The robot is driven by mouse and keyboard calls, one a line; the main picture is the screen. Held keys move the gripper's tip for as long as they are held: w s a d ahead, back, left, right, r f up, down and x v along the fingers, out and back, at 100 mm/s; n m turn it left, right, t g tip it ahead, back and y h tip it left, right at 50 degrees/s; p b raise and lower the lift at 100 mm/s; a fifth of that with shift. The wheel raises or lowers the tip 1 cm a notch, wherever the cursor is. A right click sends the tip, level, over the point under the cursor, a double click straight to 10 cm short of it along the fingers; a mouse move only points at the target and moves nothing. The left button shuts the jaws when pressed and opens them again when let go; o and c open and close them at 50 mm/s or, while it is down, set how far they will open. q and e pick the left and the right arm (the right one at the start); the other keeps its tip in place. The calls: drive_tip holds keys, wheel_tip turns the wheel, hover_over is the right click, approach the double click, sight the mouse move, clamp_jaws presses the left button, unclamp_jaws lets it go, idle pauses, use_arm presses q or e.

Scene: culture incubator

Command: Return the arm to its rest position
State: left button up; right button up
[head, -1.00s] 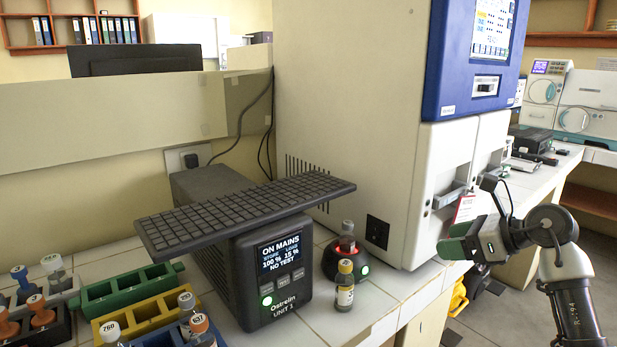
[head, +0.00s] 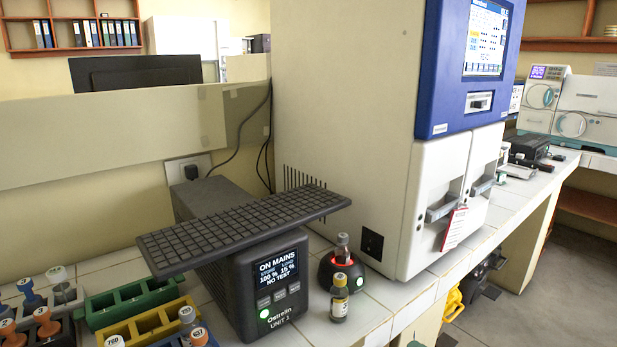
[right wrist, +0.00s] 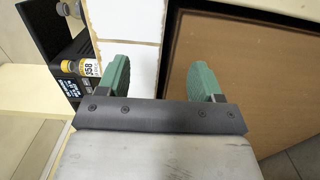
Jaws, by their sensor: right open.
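My right gripper (right wrist: 158,85) shows only in the right wrist view. Its two green fingers are apart with nothing between them. It hangs over the bench's front edge, with white tiles behind the left finger and a brown panel behind the right one. My right arm is out of the head view. My left gripper is in neither current view.
A dark power unit (head: 275,280) with a keyboard on top stands on the tiled bench. The large incubator (head: 345,110) is behind. Coloured racks (head: 150,323) are at left.

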drive_tip(key=s+d+f+m+g+h+p, duration=0.15)
drive_tip(key=s+f+m+h, duration=0.35)
drive_tip(key=s+f+m, duration=0.6)
drive_tip(key=s+d+f+m+g+h+p, duration=0.1)
drive_tip(key=s+f+m+g+h, duration=0.25)
drive_tip(key=s+f, duration=0.9)
use_arm(q)
wheel_tip(320, 180, up, 5)
drive_tip(key=shift+s+f+p, duration=0.1)
drive_tip(key=shift+f+p, duration=0.1)
drive_tip(key=shift+p, duration=0.55)
use_arm(e)
drive_tip(key=s+a+f+m+g, duration=0.1)
drive_tip(key=s+f+m+g, duration=0.1)
drive_tip(key=s, duration=0.8)
drive_tip(key=s+a+f+m+g+h, duration=0.1)
drive_tip(key=s+f+m+g, duration=0.2)
drive_tip(key=s+f, duration=0.3)
drive_tip(key=s+a+f+m+g+h, duration=0.1)
drive_tip(key=s+f+m+g, duration=0.2)
drive_tip(key=s, duration=1)
drive_tip(key=shift+s+f+g, duration=0.3)
drive_tip(key=shift+f, duration=0.5)
use_arm(q)
drive_tip(key=shift+c, duration=0.2)
use_arm(e)
drive_tip(key=shift+a, duration=0.1)
drive_tip(key=shift+c, duration=0.2)
